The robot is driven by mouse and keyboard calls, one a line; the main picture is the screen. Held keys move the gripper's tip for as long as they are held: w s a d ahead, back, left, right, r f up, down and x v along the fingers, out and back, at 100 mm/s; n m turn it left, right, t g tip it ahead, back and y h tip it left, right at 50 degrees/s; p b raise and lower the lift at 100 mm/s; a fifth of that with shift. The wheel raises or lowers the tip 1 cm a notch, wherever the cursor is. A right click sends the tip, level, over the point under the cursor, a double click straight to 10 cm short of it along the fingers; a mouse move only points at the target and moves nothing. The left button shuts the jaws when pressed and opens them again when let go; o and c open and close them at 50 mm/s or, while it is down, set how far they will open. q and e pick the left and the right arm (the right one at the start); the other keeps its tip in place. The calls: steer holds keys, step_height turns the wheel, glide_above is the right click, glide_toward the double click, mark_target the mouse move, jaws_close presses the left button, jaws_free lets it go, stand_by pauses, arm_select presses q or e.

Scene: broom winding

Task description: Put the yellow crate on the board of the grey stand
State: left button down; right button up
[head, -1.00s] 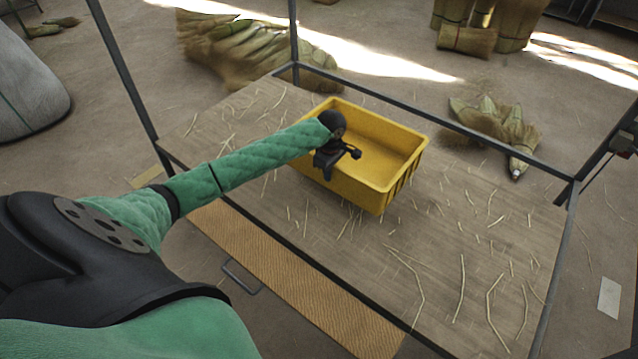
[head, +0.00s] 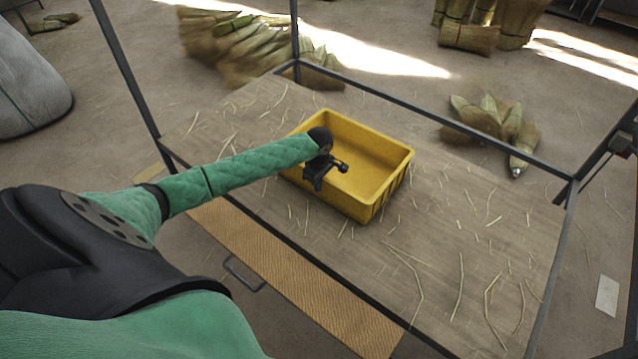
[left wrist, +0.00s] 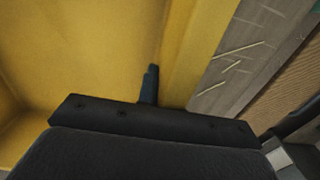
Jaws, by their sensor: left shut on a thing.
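The yellow crate (head: 372,150) is empty and upright over the wooden board (head: 440,250) of the grey stand, near its middle. I cannot tell for sure whether its base touches the board. My left gripper (head: 322,180) is shut on the crate's near left wall. In the left wrist view, a dark finger (left wrist: 150,85) lies against the yellow wall (left wrist: 195,50), with the crate's inside to the left and the board to the right. The other finger is hidden. My right gripper is not in view.
Dark metal posts and rails (head: 450,130) frame the board. Straw bits lie scattered on it. A ribbed tan strip (head: 290,275) runs along its near edge. Broom bundles (head: 495,125) lie on the floor behind. The board's right part is free.

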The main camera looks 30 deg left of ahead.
arm_select(q)
steer(key=shift+r, duration=0.1)
steer(key=c, duration=1.6)
jaws_free()
steer(key=shift+c, duration=0.2)
steer(key=shift+o, duration=0.4)
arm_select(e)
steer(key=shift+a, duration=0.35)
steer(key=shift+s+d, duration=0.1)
